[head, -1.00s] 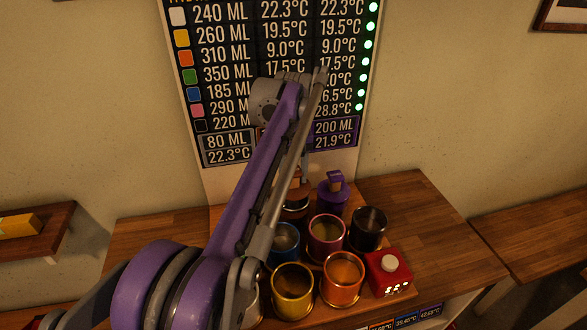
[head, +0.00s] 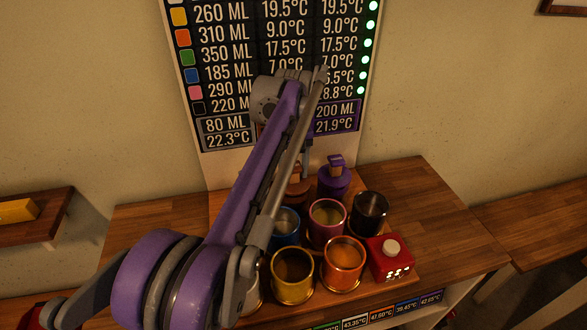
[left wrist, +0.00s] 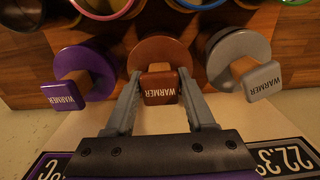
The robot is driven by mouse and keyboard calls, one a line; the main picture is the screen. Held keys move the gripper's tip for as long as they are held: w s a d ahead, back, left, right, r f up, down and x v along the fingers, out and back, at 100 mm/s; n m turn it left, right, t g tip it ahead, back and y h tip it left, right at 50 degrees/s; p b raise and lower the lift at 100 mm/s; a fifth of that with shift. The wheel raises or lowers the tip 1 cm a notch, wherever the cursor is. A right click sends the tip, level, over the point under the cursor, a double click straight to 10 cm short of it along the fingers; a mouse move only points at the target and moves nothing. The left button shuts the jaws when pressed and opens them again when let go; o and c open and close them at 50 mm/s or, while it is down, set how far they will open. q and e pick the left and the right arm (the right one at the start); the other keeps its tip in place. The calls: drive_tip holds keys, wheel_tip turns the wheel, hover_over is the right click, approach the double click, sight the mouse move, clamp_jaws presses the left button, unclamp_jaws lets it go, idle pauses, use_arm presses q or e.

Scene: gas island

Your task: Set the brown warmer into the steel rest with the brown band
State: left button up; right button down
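The brown warmer (left wrist: 160,60) shows in the left wrist view between the purple and grey warmers. Its labelled brown handle (left wrist: 162,86) is between the two fingers of my left gripper (left wrist: 160,76). The fingertips are against the handle's sides, so the gripper looks shut on it. In the head view the brown warmer (head: 297,189) shows partly behind my left arm, at the back of the cup board. The steel rest with the brown band is mostly hidden under the warmer and behind my arm; I cannot tell if the warmer is fully seated. My right gripper is not in view.
The purple warmer (head: 333,182) and grey warmer (left wrist: 245,65) stand close on either side. Pink (head: 327,222), blue (head: 287,222), black (head: 369,212), orange (head: 343,262) and yellow (head: 292,275) cups crowd the front. A red timer (head: 390,259) sits right. The counter (head: 440,215) is clear.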

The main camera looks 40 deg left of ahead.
use_arm(q)
drive_tip(key=o, duration=0.4)
wheel_tip(320, 180, up, 11)
drive_tip(key=shift+f+p, duration=0.1)
drive_tip(key=shift+p, duration=0.85)
